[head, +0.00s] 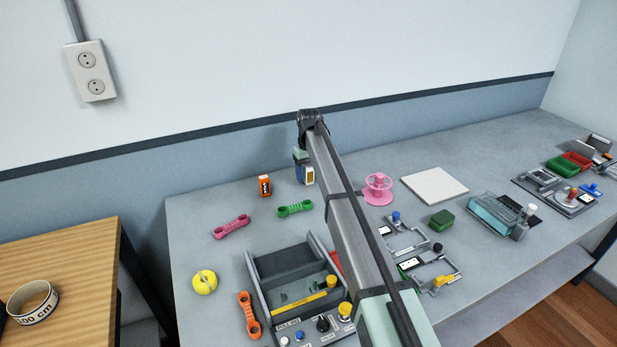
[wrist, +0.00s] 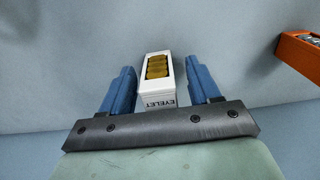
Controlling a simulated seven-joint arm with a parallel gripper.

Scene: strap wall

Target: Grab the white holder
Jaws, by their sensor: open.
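The white holder (wrist: 157,100) is a small open-topped box marked EYELET with several gold-yellow pieces inside. In the wrist view it sits between the two blue fingers of my gripper (wrist: 161,72). The fingers are open, with a visible gap on each side of the holder. In the head view my gripper (head: 304,172) is down at the back of the grey bench, near the wall. There the holder is hard to tell apart from the fingers.
An orange box (head: 264,185) stands left of my gripper; it also shows in the wrist view (wrist: 302,54). Green (head: 295,209) and pink (head: 231,226) links lie in front. A pink spool (head: 377,189) stands to the right. The wall (head: 230,155) is close behind.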

